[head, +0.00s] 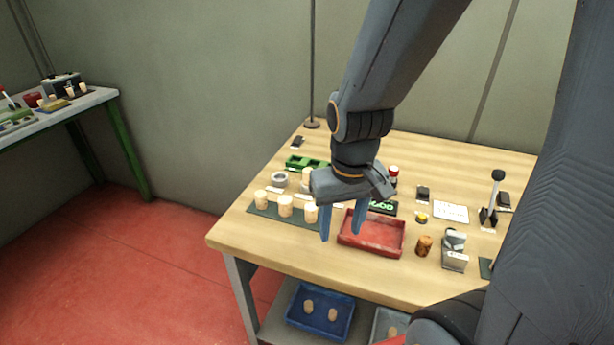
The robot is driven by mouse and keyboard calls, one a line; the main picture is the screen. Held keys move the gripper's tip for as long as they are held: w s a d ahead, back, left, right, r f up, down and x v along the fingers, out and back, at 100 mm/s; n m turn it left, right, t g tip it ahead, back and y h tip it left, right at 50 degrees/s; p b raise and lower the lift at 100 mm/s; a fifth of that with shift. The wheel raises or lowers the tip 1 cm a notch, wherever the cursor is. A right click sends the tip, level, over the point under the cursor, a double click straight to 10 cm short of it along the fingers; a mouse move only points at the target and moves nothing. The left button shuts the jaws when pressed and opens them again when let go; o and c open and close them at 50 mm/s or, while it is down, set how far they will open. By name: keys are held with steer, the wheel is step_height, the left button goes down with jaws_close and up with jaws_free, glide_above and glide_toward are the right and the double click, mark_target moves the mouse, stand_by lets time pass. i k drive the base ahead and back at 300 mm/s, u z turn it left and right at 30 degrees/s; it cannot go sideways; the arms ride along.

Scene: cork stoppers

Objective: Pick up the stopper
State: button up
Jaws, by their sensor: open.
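Several pale cork stoppers stand on a dark green mat (242,211) at the table's left front. The left one (261,199) and the middle one (285,205) are in full view. The right one (310,213) stands just left of my gripper's fingers. Another pale stopper (307,175) shows behind, partly hidden by my gripper. A darker brown cork-like piece (424,246) stands right of the red tray. My gripper (341,238) is open, its blue fingers pointing down in front of the table items, with nothing seen between them. Its height above the table is hard to tell.
A red tray (372,249) lies right of the fingers. A metal device (454,250) and an upright lever (495,195) stand farther right. Below, a blue bin (320,331) holds stoppers. The table's front left strip is clear.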

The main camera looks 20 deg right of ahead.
mark_target(306, 171)
steer(key=u, duration=0.4)
steer(key=k, duration=0.5)
steer(key=u, duration=0.9)
steer(key=i, duration=1.05)
steer(key=z, duration=0.85)
